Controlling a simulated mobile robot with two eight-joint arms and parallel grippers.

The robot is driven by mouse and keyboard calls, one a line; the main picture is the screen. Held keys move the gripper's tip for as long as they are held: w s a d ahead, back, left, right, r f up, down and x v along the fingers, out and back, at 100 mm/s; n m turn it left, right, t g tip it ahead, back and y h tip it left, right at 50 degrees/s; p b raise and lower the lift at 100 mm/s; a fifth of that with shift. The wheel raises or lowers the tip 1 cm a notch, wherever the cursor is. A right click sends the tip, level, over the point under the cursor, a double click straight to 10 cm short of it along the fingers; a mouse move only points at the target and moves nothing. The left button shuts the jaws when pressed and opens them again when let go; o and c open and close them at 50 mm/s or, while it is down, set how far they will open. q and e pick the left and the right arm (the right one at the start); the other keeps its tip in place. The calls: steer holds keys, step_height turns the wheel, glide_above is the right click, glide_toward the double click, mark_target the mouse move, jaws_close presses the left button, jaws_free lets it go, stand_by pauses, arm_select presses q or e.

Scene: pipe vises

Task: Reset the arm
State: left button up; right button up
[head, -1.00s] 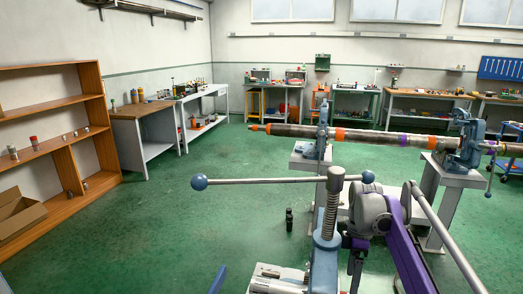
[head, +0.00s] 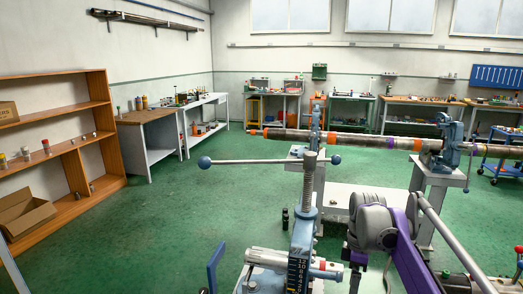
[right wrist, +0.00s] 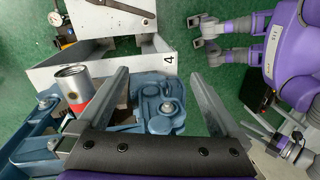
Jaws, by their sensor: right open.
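My right gripper (right wrist: 160,95) is open and empty in the right wrist view, its two grey fingers spread over the near blue vise (right wrist: 160,105). A short metal pipe end with a red band (right wrist: 72,85) shows left of the fingers. In the head view, my right arm's purple link and grey joint (head: 374,222) stand right of the near vise (head: 304,235); the gripper tips cannot be made out there. That vise has an upright screw, a long handle bar (head: 255,161) with blue ball ends, and a scale. My left gripper cannot be identified in either view.
Behind, a long pipe (head: 350,140) with orange and purple bands lies across further blue vises (head: 452,145). A wooden shelf (head: 85,150) with a cardboard box (head: 25,215) stands left. Workbenches line the walls. Green floor is free at the left middle.

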arm_select(q)
steer(key=r+p, duration=0.1)
steer(key=w+r+p, duration=0.2)
steer(key=r, duration=0.1)
arm_select(e)
steer(key=s+a+f+m+t, duration=0.1)
steer(key=s+f+m+t, duration=0.1)
steer(key=s, duration=0.5)
steer(key=s+a+f+m+t, duration=0.2)
steer(key=s+f+m, duration=0.2)
steer(key=s+m, duration=0.3)
steer(key=s+a+f+m+t, duration=0.2)
steer(key=s+f+m+t, duration=0.1)
steer(key=s, duration=0.6)
steer(key=shift+s+a+f+m+h, duration=0.2)
steer(key=shift+f+m+h, duration=0.1)
steer(key=shift+m, duration=0.4)
steer(key=shift+c, duration=0.2)
